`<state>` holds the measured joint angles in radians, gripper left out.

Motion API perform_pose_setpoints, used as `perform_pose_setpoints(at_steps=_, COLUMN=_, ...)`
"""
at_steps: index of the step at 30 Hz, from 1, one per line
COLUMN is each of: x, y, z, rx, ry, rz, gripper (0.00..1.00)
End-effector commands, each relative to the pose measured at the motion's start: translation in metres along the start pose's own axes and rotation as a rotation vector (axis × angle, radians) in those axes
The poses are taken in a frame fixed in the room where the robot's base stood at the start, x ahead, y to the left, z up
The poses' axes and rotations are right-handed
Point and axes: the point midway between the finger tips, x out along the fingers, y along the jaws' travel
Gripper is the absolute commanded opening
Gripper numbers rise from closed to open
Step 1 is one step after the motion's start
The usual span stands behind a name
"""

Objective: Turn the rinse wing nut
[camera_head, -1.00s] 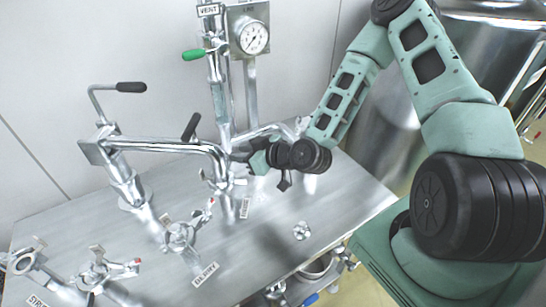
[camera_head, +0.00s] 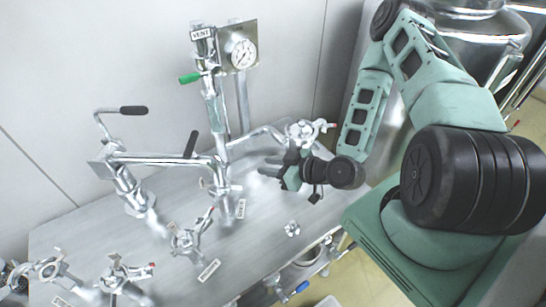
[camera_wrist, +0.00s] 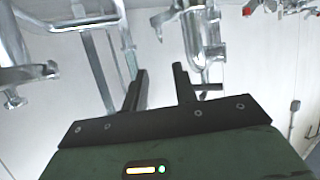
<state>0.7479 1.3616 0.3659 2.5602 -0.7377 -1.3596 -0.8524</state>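Several clamp fittings with wing nuts stand on the steel table. One is at the front middle (camera_head: 190,240), with a small red-tipped part. Another clamp fitting (camera_head: 303,131), also red-tipped, is at the back right, behind my gripper. I cannot read which label says rinse, so I cannot tell which wing nut it is. My gripper (camera_head: 268,166) is above the table, right of the upright pipe and apart from it. In the wrist view, my two dark fingers (camera_wrist: 160,80) are apart with nothing between them. A pipe with a small clamp part (camera_wrist: 206,88) shows beyond the right finger.
A swing pipe (camera_head: 160,159) with black handles spans the left of the table (camera_head: 245,260). The upright vent pipe (camera_head: 209,95) carries a green lever and stands next to a gauge (camera_head: 243,54). Two more clamps are at the front left. A small round fitting (camera_head: 292,229) sits at the right.

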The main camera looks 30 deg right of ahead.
Motion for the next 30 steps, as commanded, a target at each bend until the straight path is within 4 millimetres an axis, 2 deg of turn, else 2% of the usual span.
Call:
perform_pose_setpoints(at_steps=3, x=-0.006, y=0.0, z=-0.001, rx=0.0, ry=-0.001, rz=-0.001, gripper=0.28)
perform_pose_setpoints(at_steps=12, x=-0.007, y=0.0, z=0.001, rx=0.0, ry=0.0, rz=-0.001, gripper=0.28)
perform_pose_setpoints(at_steps=13, x=-0.007, y=0.0, z=0.001, rx=0.0, ry=0.0, rz=-0.001, gripper=0.31)
perform_pose_setpoints(at_steps=18, x=0.0, y=-0.004, z=0.005, rx=-0.024, ry=-0.036, rz=-0.039, gripper=0.78)
perform_pose_setpoints(at_steps=25, x=0.027, y=-0.027, z=0.026, rx=-0.14, ry=-0.284, rz=-0.214, gripper=0.78)
perform_pose_setpoints(at_steps=30, x=0.035, y=-0.046, z=0.03, rx=-0.208, ry=-0.508, rz=-0.279, gripper=0.78)
